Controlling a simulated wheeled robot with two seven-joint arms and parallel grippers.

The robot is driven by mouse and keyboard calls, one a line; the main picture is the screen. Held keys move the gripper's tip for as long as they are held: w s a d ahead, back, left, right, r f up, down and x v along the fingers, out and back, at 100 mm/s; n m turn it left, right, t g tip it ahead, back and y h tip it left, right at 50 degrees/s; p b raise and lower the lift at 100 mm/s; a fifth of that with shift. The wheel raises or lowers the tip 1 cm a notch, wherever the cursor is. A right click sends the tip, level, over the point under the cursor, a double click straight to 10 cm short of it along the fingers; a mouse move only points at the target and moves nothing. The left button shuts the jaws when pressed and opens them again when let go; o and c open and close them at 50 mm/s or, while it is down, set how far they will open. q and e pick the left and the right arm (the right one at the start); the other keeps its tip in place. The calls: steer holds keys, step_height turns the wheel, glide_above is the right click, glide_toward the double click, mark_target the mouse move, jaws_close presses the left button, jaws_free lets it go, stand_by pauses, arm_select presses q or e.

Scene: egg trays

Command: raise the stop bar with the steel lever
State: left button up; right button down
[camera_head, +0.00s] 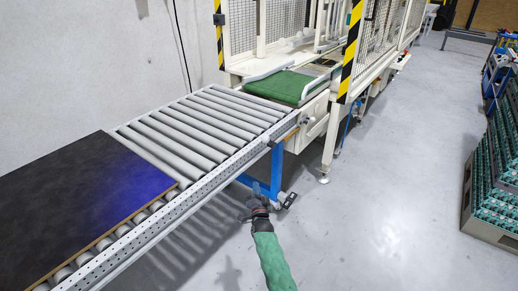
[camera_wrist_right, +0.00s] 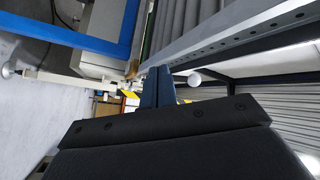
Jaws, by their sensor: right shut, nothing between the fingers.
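My right gripper (camera_head: 258,189) is low beside the blue leg of the roller conveyor, at the end of my green-sleeved arm. In the right wrist view its dark fingers (camera_wrist_right: 157,84) are together and hold nothing. They point toward the conveyor's side rail, and I cannot tell whether they touch it. A pale knob also shows in the wrist view (camera_wrist_right: 194,79), just right of the fingers. I cannot tell for sure which part is the steel lever or the stop bar. My left gripper is not in view.
The roller conveyor (camera_head: 203,183) bears a dark panel (camera_head: 75,195) at left. A green belt (camera_head: 281,86) lies beyond it, inside a caged machine with a striped post (camera_head: 350,50). Green egg trays (camera_head: 491,205) are stacked at right. The grey floor between is clear.

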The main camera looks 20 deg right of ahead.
mark_target(268, 142)
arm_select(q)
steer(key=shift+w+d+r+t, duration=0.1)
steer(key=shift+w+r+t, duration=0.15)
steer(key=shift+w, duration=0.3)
arm_select(e)
steer(key=s+d+r+m+t+h, duration=0.2)
steer(key=s+r+m+h, duration=0.1)
steer(key=r+m+h, duration=0.1)
steer(key=shift+d+r+m+t+h, duration=0.15)
steer(key=shift+r+m+t+h, duration=0.25)
steer(key=shift+r+m, duration=0.4)
